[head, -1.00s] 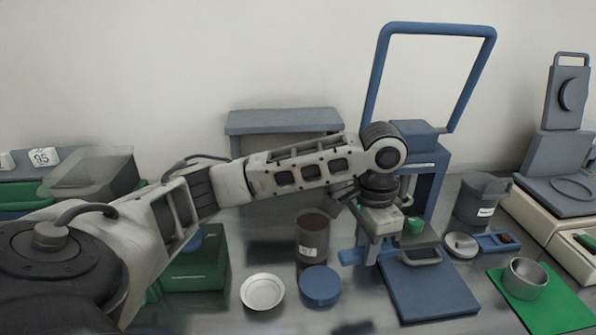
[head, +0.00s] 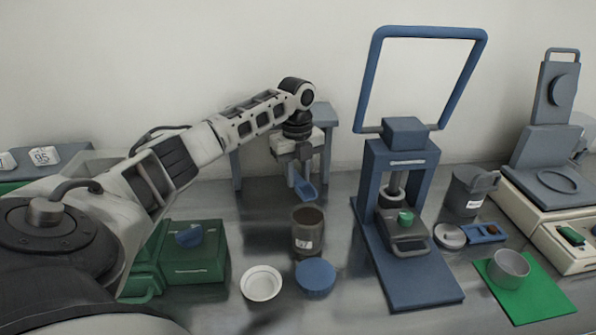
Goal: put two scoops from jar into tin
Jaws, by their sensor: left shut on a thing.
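My left gripper (head: 302,160) is shut on a blue scoop (head: 305,189), which hangs below the fingers behind the jar. Whether the scoop holds anything is too small to tell. The brown jar (head: 307,243) with a white label stands upright and open at the middle of the table, in front of the gripper and apart from it. A silver metal cup (head: 509,270), which looks like the tin, stands open on a green mat (head: 539,295) at the right front. My right gripper is not in view.
A blue round lid (head: 316,279) and white dish (head: 262,283) lie before the jar. A blue press with a tall frame (head: 404,170) stands between jar and cup. A grey container (head: 470,191) and blue tray (head: 486,233) are beyond it. Green box (head: 197,262) is left.

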